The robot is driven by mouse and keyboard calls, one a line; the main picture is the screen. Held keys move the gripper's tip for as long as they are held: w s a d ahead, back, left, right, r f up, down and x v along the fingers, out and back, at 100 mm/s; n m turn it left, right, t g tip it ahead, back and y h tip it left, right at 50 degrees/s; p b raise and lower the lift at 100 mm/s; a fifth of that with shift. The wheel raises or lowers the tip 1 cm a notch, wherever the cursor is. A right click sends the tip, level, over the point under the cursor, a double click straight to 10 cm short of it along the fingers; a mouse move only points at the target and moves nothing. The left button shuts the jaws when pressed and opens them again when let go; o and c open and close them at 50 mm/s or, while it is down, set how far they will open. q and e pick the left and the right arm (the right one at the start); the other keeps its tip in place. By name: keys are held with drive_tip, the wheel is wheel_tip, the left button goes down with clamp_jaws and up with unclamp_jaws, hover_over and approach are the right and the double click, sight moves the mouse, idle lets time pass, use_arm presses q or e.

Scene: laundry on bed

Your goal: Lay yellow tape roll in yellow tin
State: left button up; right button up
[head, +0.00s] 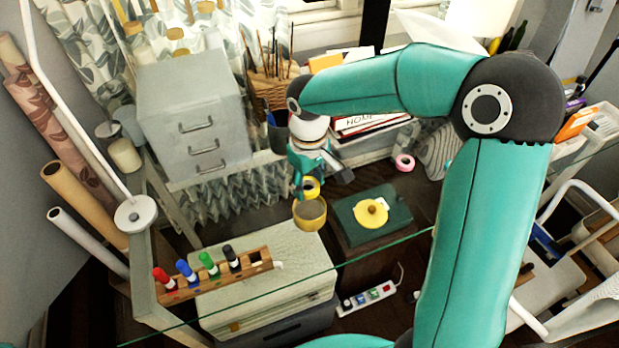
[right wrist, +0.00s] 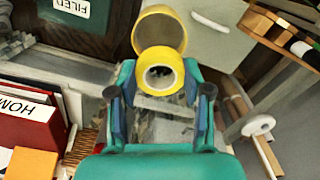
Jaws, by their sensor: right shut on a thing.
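My right gripper (head: 318,176) is shut on the yellow tape roll (head: 312,194). In the right wrist view the roll (right wrist: 161,56) sits between the fingertips (right wrist: 160,88), its dark hole facing the camera. The yellow tin (head: 310,216) is an open round tin standing at the back right edge of the pale box top. In the head view it shows just below the held roll. In the right wrist view the tin (right wrist: 163,24) appears just beyond the roll, which covers its lower part. I cannot tell whether they touch. My left gripper is not in view.
A wooden rack (head: 222,278) with several markers lies on the pale box (head: 285,255). A dark green box (head: 350,233) bears a yellow round piece (head: 371,213). A grey drawer unit (head: 195,105) stands at back left. A pink tape roll (head: 404,162) lies farther right.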

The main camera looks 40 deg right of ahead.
drive_tip(key=shift+s+f, duration=0.1)
drive_tip(key=shift+f, duration=0.85)
drive_tip(key=shift+s+f+b, duration=0.1)
drive_tip(key=shift+f+b, duration=1.65)
drive_tip(key=shift+f, duration=0.55)
drive_tip(key=o, duration=1)
drive_tip(key=shift+r, duration=0.1)
wheel_tip(320, 180, up, 12)
drive_tip(key=shift+f, duration=0.1)
